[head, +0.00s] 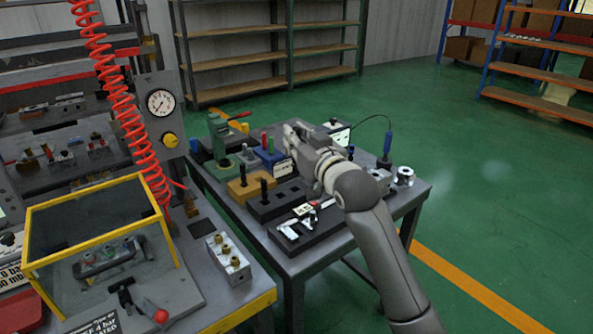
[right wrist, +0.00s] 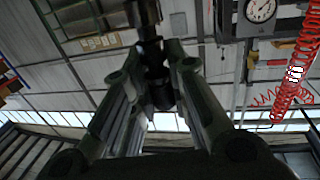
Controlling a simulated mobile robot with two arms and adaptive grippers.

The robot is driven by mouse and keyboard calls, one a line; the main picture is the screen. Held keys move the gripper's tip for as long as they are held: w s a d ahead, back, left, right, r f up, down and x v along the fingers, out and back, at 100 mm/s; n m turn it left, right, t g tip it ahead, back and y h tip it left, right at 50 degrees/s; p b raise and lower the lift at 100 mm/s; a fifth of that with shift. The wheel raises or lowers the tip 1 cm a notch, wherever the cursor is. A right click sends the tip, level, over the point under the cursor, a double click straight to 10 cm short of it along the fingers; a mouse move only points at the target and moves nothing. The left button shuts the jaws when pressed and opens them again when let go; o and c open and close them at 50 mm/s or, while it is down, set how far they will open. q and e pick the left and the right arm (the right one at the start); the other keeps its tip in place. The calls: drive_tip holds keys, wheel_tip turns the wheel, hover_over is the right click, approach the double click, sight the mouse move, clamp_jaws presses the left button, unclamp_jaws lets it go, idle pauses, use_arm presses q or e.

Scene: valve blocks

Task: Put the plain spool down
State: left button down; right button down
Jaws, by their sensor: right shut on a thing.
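My right gripper (head: 294,135) is above the middle of the small grey table (head: 358,238), its arm reaching in from the lower right. In the right wrist view its two fingers (right wrist: 158,58) are shut on a dark, stepped, round piece, the plain spool (right wrist: 156,90), with a narrow neck and wider parts. In the head view the gripper hides the held spool, so I cannot tell its height above the table. My left gripper is not in view.
The table holds a yellow block (head: 245,192), a black block (head: 270,205), a dark tray (head: 325,234) with small metal parts, and a silver round part (head: 404,176). A bench with a yellow-framed clear box (head: 100,215) and a valve block (head: 228,260) stands left.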

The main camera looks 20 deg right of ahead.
wheel_tip(320, 180, up, 5)
drive_tip(key=shift+r, duration=0.2)
drive_tip(key=s+a+f+m+h+p, duration=0.1)
drive_tip(key=s+f, duration=0.4)
drive_tip(key=f, duration=0.3)
drive_tip(key=s+a+f, duration=0.1)
drive_tip(key=s+f, duration=0.4)
drive_tip(key=f, duration=0.2)
drive_tip(key=s+d+f+h, duration=0.1)
drive_tip(key=s+f, duration=0.2)
drive_tip(key=s, duration=0.4)
drive_tip(key=s+f+h, duration=0.1)
drive_tip(key=s+f, duration=0.2)
drive_tip(key=s, duration=0.3)
drive_tip(key=w+r+y, duration=0.2)
drive_tip(key=w+r, duration=0.4)
drive_tip(key=w, duration=0.7)
drive_tip(key=shift+n+y, duration=0.5)
drive_tip(key=w+r, duration=0.3)
drive_tip(key=r, duration=0.2)
drive_tip(key=w+r, duration=0.3)
drive_tip(key=r, duration=0.2)
drive_tip(key=w+d+r+b, duration=0.1)
drive_tip(key=w+r, duration=0.3)
drive_tip(key=r, duration=0.1)
drive_tip(key=shift+r, duration=0.35)
